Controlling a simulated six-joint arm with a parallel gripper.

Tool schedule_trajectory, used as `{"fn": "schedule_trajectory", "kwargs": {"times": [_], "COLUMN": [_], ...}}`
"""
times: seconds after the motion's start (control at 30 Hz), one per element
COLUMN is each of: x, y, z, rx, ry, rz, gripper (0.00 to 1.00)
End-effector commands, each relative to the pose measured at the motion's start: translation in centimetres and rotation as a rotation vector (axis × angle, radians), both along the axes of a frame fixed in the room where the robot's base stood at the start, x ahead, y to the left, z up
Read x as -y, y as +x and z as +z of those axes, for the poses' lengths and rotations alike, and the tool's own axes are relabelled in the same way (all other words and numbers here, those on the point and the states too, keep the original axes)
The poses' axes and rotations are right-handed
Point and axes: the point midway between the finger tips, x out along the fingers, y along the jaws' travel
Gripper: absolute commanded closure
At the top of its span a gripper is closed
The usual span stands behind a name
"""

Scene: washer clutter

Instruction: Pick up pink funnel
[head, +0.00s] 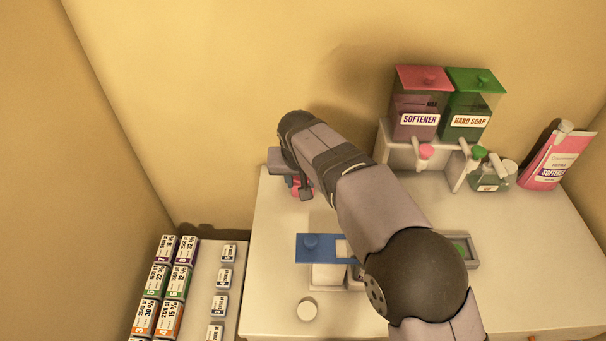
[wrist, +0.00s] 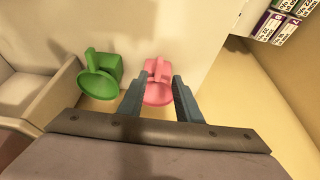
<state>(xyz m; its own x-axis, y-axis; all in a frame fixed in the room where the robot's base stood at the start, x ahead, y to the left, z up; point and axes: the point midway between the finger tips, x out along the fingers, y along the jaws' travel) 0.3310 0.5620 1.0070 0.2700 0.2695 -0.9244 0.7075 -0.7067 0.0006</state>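The pink funnel (wrist: 158,92) stands on the white top in the wrist view, between the two fingers of my gripper (wrist: 157,80). The gripper is open, with a finger to each side of the funnel. I cannot tell whether either finger touches it. In the head view only a small pink part of the funnel (head: 296,189) shows under my gripper (head: 297,186), near the left back of the white top; my wrist hides the rest.
A green funnel-like piece (wrist: 100,75) stands left of the pink one in the wrist view. A blue lid (head: 318,249), a softener dispenser (head: 413,119), a hand soap dispenser (head: 470,121) and a pink softener pouch (head: 556,160) share the top. Labelled boxes (head: 157,280) stand lower left.

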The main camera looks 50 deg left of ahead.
Motion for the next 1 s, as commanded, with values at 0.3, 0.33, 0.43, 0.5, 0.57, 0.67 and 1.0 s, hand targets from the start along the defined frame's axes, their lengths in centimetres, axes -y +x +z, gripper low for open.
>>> {"fn": "schedule_trajectory", "kwargs": {"times": [0.3, 0.33, 0.43, 0.5, 0.57, 0.67, 1.0], "x": [-0.2, -0.3, -0.5, -0.7, -0.9, -1.0, -1.1], "y": [0.6, 0.7, 1.1, 1.3, 1.4, 1.6, 1.6], "z": [-1.4, -1.7, -2.9, -3.7, -4.2, -4.7, -4.9], "rx": [-0.001, -0.002, -0.002, -0.001, -0.001, -0.001, 0.0], "ry": [-0.003, -0.003, -0.003, -0.002, 0.0, 0.001, 0.002], "rz": [-0.002, -0.001, -0.001, -0.001, -0.001, -0.001, -0.001], "gripper": [0.69, 0.69, 0.69, 0.69, 0.69, 0.69, 0.85]}}
